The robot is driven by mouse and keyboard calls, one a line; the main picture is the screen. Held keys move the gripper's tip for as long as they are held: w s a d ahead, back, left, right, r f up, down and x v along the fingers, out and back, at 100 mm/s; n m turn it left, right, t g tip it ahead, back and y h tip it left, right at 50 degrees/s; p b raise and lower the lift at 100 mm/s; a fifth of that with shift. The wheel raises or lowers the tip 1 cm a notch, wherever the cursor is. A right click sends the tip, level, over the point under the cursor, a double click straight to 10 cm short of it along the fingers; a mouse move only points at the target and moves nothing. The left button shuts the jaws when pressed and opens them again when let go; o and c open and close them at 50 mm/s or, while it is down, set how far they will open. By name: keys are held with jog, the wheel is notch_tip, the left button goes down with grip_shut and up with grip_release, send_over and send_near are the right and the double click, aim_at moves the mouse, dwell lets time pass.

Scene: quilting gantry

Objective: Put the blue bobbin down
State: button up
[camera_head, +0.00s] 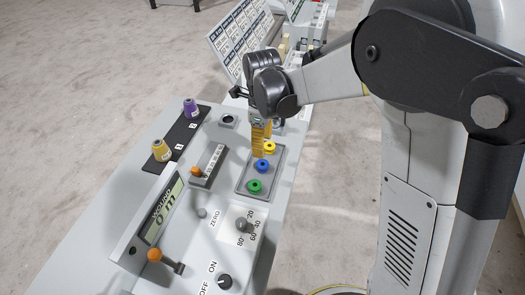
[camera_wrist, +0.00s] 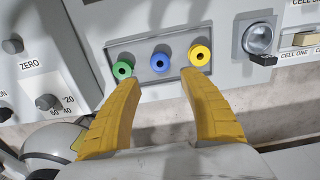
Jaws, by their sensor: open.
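The blue bobbin (camera_head: 262,166) sits in a shallow grey tray (camera_head: 243,188), between a green bobbin (camera_head: 255,186) and a yellow bobbin (camera_head: 269,147). In the wrist view the blue bobbin (camera_wrist: 160,62) lies in the middle of the row, with green (camera_wrist: 122,70) to its left and yellow (camera_wrist: 199,55) to its right. My gripper (camera_wrist: 158,82) is open and empty, its yellow fingers spread wide on either side of the blue bobbin's line. In the head view my gripper (camera_head: 259,151) points down close to the tray, at the blue and yellow bobbins. Whether a finger touches anything I cannot tell.
A dark strip (camera_head: 176,140) holds a purple spool (camera_head: 191,108) and a yellow spool (camera_head: 160,149). A small box with an orange-knobbed lever (camera_head: 207,168) stands left of the tray. A display (camera_head: 163,212), knobs and another orange-knobbed lever (camera_head: 155,255) lie nearer. A round socket (camera_wrist: 257,38) is beside the tray.

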jog(key=s+d+r+n+t, duration=0.2)
jog(key=s+d+r+n, duration=0.25)
jog(key=r, duration=0.25)
jog(key=s+d+r+n+t, duration=0.1)
jog(key=s+d+r+n, duration=0.3)
jog(key=d+r+n, duration=0.15)
jog(key=s+d+r+n+t, duration=0.1)
jog(key=s+d+n+t, duration=0.3)
jog(key=s+n, duration=0.5)
jog(key=d+n, duration=0.1)
jog(key=n, duration=0.2)
jog(key=shift+s+d+r, duration=0.15)
jog(key=shift+d+r, duration=0.15)
notch_tip(320, 180, down, 5)
jog(key=b, duration=0.5)
jog(key=shift+f, duration=0.15)
